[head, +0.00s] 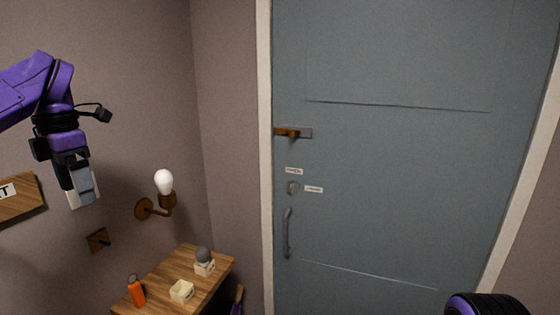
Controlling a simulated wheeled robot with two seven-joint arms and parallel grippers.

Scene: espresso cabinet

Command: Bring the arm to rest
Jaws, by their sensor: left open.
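My left gripper (82,188) hangs from my purple arm at the left, in front of the wall and pointing down. Its jaws are open and nothing shows between them. It is left of the wall lamp and apart from it. A purple and black part of my own body shows at the bottom right edge, but my right gripper is not in view.
A wall lamp with a white bulb (164,181) and a dark wall hook (98,240) are right of the gripper. A wooden sign (18,198) is left. Below, a wooden table (212,262) holds an orange bottle (136,291) and two cream holders. A blue-grey door (400,180) fills the right.

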